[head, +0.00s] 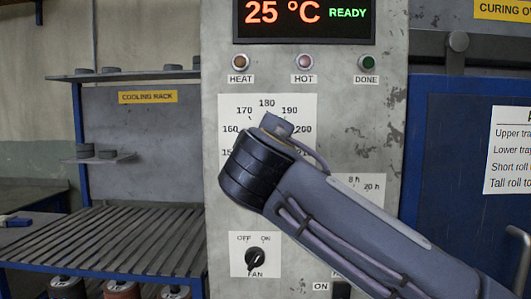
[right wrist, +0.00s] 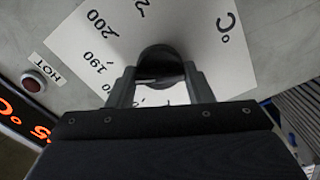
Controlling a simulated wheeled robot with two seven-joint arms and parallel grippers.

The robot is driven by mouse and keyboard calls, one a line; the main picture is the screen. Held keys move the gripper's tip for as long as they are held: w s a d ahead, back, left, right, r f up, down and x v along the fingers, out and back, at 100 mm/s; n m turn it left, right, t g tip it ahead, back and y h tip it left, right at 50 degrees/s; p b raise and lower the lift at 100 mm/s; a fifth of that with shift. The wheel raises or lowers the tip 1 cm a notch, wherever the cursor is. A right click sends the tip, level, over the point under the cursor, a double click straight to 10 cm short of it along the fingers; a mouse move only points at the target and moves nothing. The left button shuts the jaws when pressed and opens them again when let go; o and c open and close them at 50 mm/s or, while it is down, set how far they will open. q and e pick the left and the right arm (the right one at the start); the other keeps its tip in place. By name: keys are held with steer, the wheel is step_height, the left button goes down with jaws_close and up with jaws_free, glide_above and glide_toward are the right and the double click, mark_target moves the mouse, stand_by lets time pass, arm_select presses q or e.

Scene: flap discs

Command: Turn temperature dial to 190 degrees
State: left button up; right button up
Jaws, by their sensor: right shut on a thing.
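The temperature dial (right wrist: 160,58) is a round black knob on a white scale plate (right wrist: 75,35) in the right wrist view. My right gripper (right wrist: 160,72) has one finger on each side of the knob and is shut on it. A pale line on the knob points to the left, towards the side with the 190 mark; I cannot tell its exact reading. In the head view, the scale plate (head: 228,108) shows marks from 160 to 200. There my right gripper (head: 277,126) and wrist cover the knob. My left gripper is not in view.
The display (head: 304,14) reads 25 °C and READY. A fan switch (head: 255,259) sits below the dial, and a timer plate (head: 372,190) is partly behind my right arm. A cooling rack (head: 110,235) stands at the left, and a blue oven door (head: 450,125) at the right.

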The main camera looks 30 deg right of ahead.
steer(key=shift+f+m, duration=0.15)
steer(key=shift+m, duration=0.55)
steer(key=shift+b, duration=0.3)
steer(key=o, duration=1)
steer(key=shift+s, duration=0.1)
steer(key=v, duration=0.7)
steer(key=shift+s+a, duration=0.25)
